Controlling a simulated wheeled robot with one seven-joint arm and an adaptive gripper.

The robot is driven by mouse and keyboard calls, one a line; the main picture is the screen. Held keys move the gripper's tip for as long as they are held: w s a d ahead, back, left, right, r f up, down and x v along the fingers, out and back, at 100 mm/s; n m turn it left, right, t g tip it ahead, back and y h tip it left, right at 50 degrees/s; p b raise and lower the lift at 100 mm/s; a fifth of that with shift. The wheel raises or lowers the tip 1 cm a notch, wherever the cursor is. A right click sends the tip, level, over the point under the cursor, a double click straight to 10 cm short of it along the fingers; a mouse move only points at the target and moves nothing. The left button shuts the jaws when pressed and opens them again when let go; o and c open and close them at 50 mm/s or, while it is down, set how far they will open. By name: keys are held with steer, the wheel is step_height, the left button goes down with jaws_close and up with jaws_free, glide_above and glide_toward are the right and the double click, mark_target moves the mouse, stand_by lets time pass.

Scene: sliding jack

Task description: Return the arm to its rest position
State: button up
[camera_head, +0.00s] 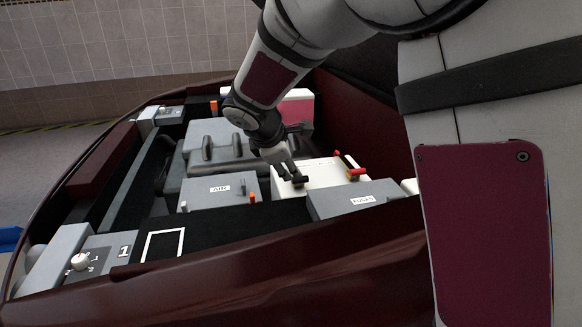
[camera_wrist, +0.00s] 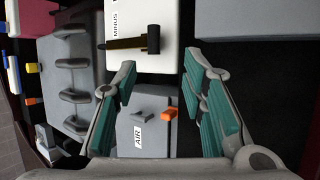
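My arm (camera_head: 265,70) reaches down from the top of the head view into an open dark red engine bay. My gripper (camera_head: 286,172) is low over the bay, at the white battery box (camera_head: 322,172). In the wrist view my gripper (camera_wrist: 160,66) has its two teal-padded fingers spread apart with nothing held between them. The battery's black lever (camera_wrist: 153,40), beside the word MINUS, appears just beyond the fingertips. I cannot tell whether a finger touches it. The grey AIR box (camera_wrist: 142,140) shows between the fingers.
A red lever (camera_head: 355,172) is on the battery's right. A grey FUSES box (camera_head: 350,200) and grey engine block (camera_head: 205,150) stand close by. The bay's front edge (camera_head: 230,265) and right wall (camera_head: 355,120) bound the space. A white knob (camera_head: 80,261) is at lower left.

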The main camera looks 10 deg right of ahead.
steer(key=s+d+r+m+g, duration=0.2)
steer(key=s+d+r+m, duration=0.15)
steer(key=s, duration=0.65)
steer(key=s+d+r+m+g, duration=0.1)
steer(key=s+d+r+m, duration=0.3)
steer(key=s, duration=0.5)
steer(key=s+a+f+m+g+y, duration=0.1)
steer(key=s+m+y, duration=0.15)
steer(key=s, duration=0.65)
steer(key=s+a+f+m+g+y, duration=0.15)
steer(key=s+m, duration=0.25)
steer(key=s, duration=0.4)
steer(key=s+f+m+y, duration=0.1)
steer(key=s+f+m, duration=0.15)
steer(key=s, duration=0.65)
step_height(320, 180, up, 23)
steer(key=t+p, duration=0.3)
steer(key=p, duration=1.7)
steer(key=shift+w+r+t+p, duration=0.15)
steer(key=shift+w+t+p, duration=0.2)
steer(key=shift+w, duration=0.05)
